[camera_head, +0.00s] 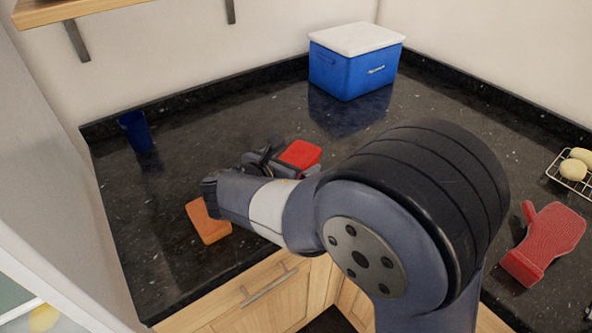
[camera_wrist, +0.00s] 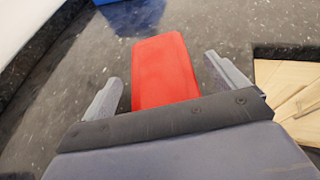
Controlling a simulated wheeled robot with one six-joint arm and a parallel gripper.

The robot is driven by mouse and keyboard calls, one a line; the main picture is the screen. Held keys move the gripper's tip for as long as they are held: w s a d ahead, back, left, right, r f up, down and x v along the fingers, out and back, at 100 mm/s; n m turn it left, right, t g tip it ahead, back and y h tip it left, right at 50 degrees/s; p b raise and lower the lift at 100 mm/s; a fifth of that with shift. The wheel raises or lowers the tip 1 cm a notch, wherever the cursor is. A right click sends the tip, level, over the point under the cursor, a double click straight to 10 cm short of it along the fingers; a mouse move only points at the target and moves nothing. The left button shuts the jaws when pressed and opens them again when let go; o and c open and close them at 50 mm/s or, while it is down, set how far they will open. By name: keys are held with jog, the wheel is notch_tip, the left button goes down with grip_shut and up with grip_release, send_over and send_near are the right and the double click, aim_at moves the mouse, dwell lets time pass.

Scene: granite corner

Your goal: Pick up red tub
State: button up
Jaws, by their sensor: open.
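The red tub (camera_head: 301,153) is a small red box with a flat top on the black granite counter, near its middle. In the head view my gripper hides part of it. In the wrist view the red tub (camera_wrist: 164,72) lies between the two grey fingers, with a gap on each side. My gripper (camera_wrist: 168,82) is open, its fingers on either side of the tub's near part. In the head view my gripper (camera_head: 282,162) is low over the counter at the tub. I cannot tell whether the palm touches the tub.
An orange block (camera_head: 208,221) lies left of my arm near the counter's front edge. A dark blue cup (camera_head: 135,131) stands at the back left. A blue cooler with a white lid (camera_head: 352,65) stands at the back. A red mitt (camera_head: 545,241) and a wire rack (camera_head: 570,176) are at right.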

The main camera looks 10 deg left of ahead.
jog(key=shift+w, duration=0.1)
jog(key=c, duration=1.3)
